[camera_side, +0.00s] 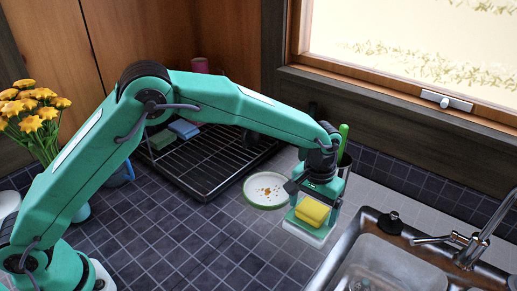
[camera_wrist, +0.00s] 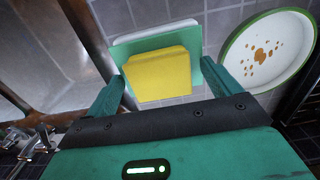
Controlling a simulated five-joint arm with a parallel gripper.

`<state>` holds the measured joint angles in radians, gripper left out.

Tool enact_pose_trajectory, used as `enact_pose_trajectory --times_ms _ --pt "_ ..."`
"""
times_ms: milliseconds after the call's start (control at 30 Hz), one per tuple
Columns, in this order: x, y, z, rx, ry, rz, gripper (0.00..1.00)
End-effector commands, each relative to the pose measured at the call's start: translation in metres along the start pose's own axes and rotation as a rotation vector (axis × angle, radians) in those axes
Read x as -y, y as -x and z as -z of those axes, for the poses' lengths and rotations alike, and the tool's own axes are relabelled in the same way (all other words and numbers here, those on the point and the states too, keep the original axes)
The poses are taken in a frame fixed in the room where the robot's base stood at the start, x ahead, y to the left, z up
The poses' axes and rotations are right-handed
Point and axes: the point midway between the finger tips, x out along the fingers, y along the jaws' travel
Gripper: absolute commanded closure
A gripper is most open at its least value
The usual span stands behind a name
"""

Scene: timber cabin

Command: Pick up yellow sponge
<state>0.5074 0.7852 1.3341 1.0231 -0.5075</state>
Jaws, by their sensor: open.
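The yellow sponge (camera_side: 312,211) lies on top of a green and white block (camera_side: 306,233) on the tiled counter, left of the sink. In the wrist view the sponge (camera_wrist: 158,74) lies between the two teal fingers, with the green and white layers (camera_wrist: 160,38) showing behind it. My gripper (camera_side: 316,200) points down at the sponge in the side view. In the wrist view my gripper (camera_wrist: 160,92) is open, with a finger at each side of the sponge. Whether the fingers touch the sponge is hard to tell.
A plate with brown crumbs (camera_side: 262,195) stands just left of my gripper. A black dish rack (camera_side: 200,180) holds a blue and a green sponge (camera_side: 184,128). The metal sink (camera_side: 385,270) with its faucet (camera_side: 470,245) is at the right. Yellow flowers (camera_side: 35,115) stand at the far left.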

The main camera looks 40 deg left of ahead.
Motion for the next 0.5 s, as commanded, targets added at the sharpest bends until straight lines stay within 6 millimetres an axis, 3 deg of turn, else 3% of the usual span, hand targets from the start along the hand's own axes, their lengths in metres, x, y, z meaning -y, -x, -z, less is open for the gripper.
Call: enact_pose_trajectory --times_ms 500 --pt "0.0001 -0.0013 0.0001 -0.001 0.000 0.000 0.11"
